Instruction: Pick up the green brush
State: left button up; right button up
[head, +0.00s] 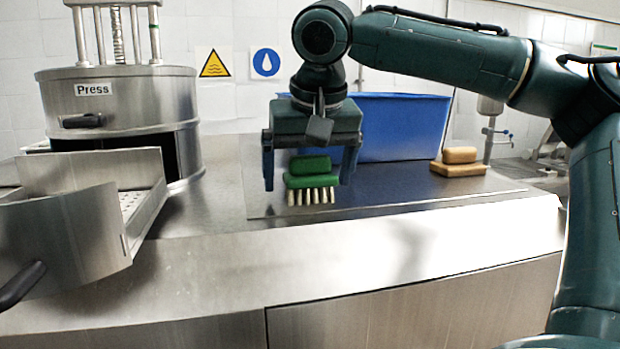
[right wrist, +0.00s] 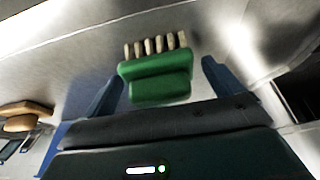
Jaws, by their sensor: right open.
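The green brush (head: 312,179) sits on the steel counter, with a green back and handle and pale bristles along its lower front. My right gripper (head: 309,184) is open above the brush, with one blue finger on each side of it. In the right wrist view the brush (right wrist: 157,78) lies between the two open fingers (right wrist: 160,80), with a visible gap at each side. I cannot tell the exact height of the fingertips over the counter. My left gripper is not in view.
A blue basket (head: 405,128) stands behind the gripper. A tan brush-like block (head: 459,163) lies to its right. A steel press (head: 120,110) with an open curved tray (head: 75,225) stands at the left. The counter front (head: 330,260) is clear.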

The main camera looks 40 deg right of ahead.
aim_at(309, 154)
jog(key=shift+c, duration=0.4)
jog(key=c, duration=1)
jog(key=shift+r, duration=0.1)
jog(key=shift+r, duration=0.5)
notch_tip(309, 154, up, 2)
jog(key=shift+r, duration=0.25)
jog(key=s+a+b, duration=0.2)
jog(key=s+a, duration=0.2)
jog(key=s, duration=0.4)
jog(key=s+a+b, duration=0.2)
jog(key=s+a, duration=0.2)
jog(key=s, duration=0.4)
jog(key=shift+a+b, duration=0.25)
jog(key=shift+b, duration=0.1)
jog(key=shift+f, duration=0.1)
